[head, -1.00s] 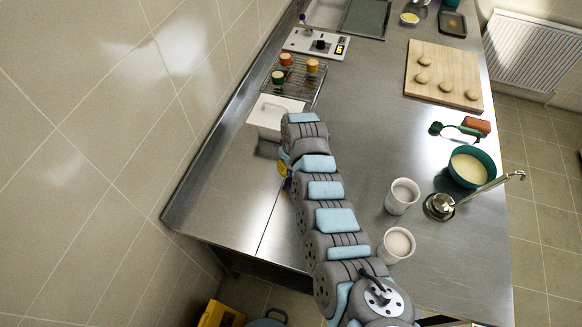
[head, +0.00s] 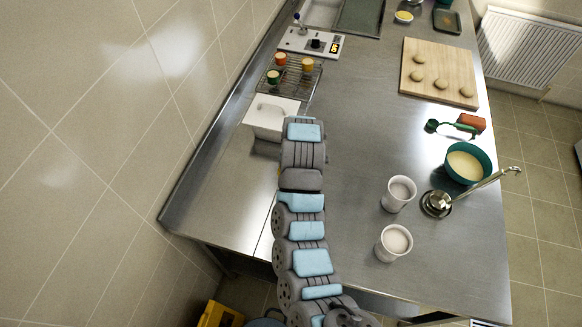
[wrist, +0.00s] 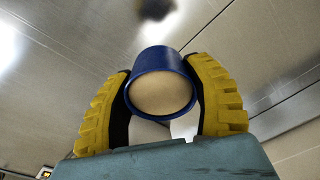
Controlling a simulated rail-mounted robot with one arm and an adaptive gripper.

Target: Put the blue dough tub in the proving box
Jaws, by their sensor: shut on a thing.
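The blue dough tub (wrist: 165,60) is between the two yellow fingers of my gripper (wrist: 161,72) in the wrist view. The fingers touch it on both sides, and its round opening, with pale dough inside, faces the camera. In the head view my arm hides both the gripper and the tub. A white box (head: 262,123) with a handle-like shape on top stands at the left of the steel worktop, just beyond the far visible end of my arm; it may be the proving box. I cannot tell whether it is open.
A wire rack (head: 298,84) with small coloured cups is behind the white box. Two white cups (head: 393,243) (head: 399,194), a teal bowl (head: 464,163) and a ladle (head: 437,203) stand on the right. A wooden board (head: 438,72) holds dough balls. The worktop's middle is clear.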

